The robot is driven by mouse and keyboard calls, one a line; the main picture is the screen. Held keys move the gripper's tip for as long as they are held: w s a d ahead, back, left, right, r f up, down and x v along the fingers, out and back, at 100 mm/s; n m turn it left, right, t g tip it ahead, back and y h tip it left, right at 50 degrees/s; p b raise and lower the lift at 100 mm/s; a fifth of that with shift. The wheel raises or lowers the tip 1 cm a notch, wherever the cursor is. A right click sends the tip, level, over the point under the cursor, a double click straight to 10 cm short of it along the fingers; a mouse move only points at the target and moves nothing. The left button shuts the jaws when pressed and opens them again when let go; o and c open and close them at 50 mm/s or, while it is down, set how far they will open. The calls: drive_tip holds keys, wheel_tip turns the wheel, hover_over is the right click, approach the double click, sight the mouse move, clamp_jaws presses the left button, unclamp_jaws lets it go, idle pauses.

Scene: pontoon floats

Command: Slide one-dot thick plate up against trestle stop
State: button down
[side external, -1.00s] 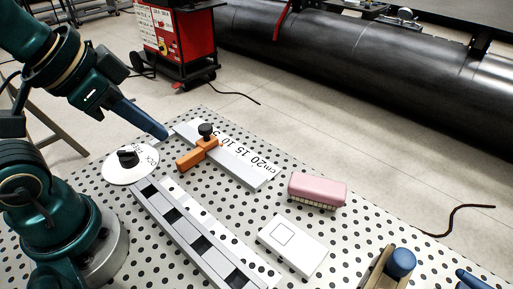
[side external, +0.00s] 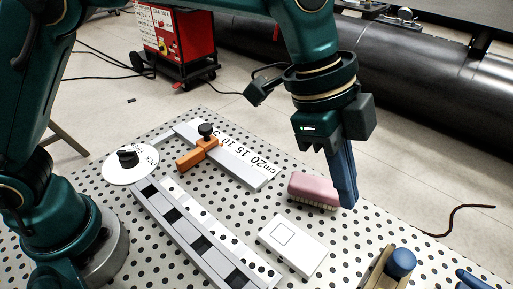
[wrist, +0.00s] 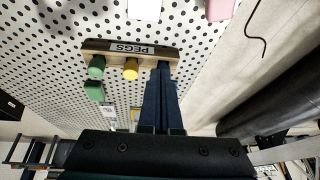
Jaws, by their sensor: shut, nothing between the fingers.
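My gripper (side external: 346,203) is shut and empty, pointing down beside the right end of the pink block in the side external view. Its blue fingers (wrist: 164,68) show together in the wrist view, near the peg block. A white flat plate (side external: 303,255) with a thin square outline lies on the perforated table, left of and below the gripper. I see no dot on it, so I cannot tell if it is the one-dot thick plate. An orange stop (side external: 190,158) with a black knob sits across the ruler (side external: 245,172). I cannot tell if it is the trestle stop.
A pink block (side external: 312,188) with bristles lies near the gripper. A peg block (wrist: 113,45) holds green and yellow pegs; a blue peg (side external: 401,262) shows in front. A white disc (side external: 117,170) and a strip with black squares (side external: 205,246) lie left. Bare table separates plate and ruler.

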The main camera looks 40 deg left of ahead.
drive_tip(key=shift+m+g+y, duration=0.3)
drive_tip(key=shift+m+g, duration=0.1)
drive_tip(key=shift+g, duration=0.2)
drive_tip(key=x, duration=0.4)
drive_tip(key=s+x, duration=0.1)
drive_tip(key=x, duration=0.4)
drive_tip(key=s+x, duration=0.1)
drive_tip(key=x, duration=0.4)
drive_tip(key=shift+s+d+f, duration=0.15)
drive_tip(key=shift+s+f, duration=0.05)
drive_tip(key=shift+s, duration=0.05)
drive_tip(key=shift+a, duration=1.55)
drive_tip(key=shift+a, duration=0.1)
drive_tip(key=a, duration=2.2)
drive_tip(key=shift+a, duration=0.4)
drive_tip(key=shift+d, duration=0.1)
